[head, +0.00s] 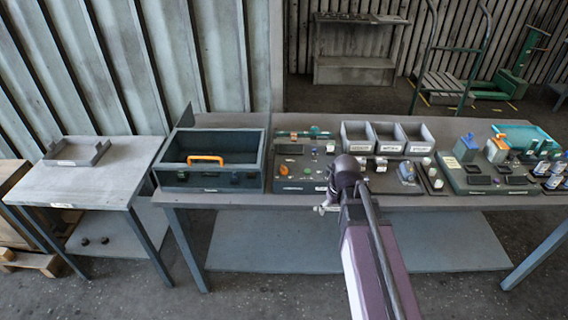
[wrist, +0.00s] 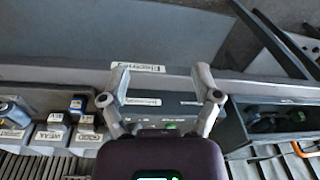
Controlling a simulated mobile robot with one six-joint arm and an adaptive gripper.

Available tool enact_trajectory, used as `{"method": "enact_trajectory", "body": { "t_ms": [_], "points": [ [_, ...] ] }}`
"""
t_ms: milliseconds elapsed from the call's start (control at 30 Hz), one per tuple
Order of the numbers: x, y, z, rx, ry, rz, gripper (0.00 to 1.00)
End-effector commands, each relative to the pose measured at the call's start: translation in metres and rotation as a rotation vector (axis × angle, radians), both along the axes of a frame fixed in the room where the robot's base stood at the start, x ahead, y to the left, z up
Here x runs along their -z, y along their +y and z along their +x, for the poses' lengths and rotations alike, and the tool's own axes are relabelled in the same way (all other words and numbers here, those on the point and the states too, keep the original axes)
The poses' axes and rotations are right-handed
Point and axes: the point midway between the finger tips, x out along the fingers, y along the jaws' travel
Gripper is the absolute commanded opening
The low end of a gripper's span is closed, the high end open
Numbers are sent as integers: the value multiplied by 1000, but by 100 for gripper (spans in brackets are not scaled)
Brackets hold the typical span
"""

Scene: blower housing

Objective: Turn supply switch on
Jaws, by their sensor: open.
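My gripper (wrist: 163,75) is open and empty in the wrist view, its two fingers spread on either side of a grey labelled panel (wrist: 165,85). A small green part (wrist: 170,126) shows on the panel's near side, between the fingers. I cannot tell for sure which part is the supply switch; the labels are too small or blurred to read reliably. In the head view the end of my arm is above the front edge of the bench, beside the board (head: 293,186) with small coloured parts. My gripper (head: 326,209) is small there and partly hidden by my arm.
A dark toolbox (head: 210,183) with an orange handle (head: 205,159) stands left of the board. Grey bins (head: 388,148) are behind. Boards with switches and bottles crowd the right. A side table (head: 90,180) with a shallow tray (head: 77,162) stands left.

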Motion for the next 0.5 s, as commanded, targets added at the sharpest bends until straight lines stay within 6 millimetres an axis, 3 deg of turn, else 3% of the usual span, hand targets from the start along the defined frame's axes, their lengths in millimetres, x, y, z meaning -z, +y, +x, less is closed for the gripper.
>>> {"method": "enact_trajectory", "body": {
  "t_ms": [33, 200, 400, 500],
  "points": [
    [-17, 11, 27, -51, -21, 13, 81],
    [-50, 49, 96, -245, -114, 56, 81],
    [-82, 92, 161, -440, -220, 90, 81],
    [-92, 107, 181, -504, -256, 98, 81]
  ]
}}
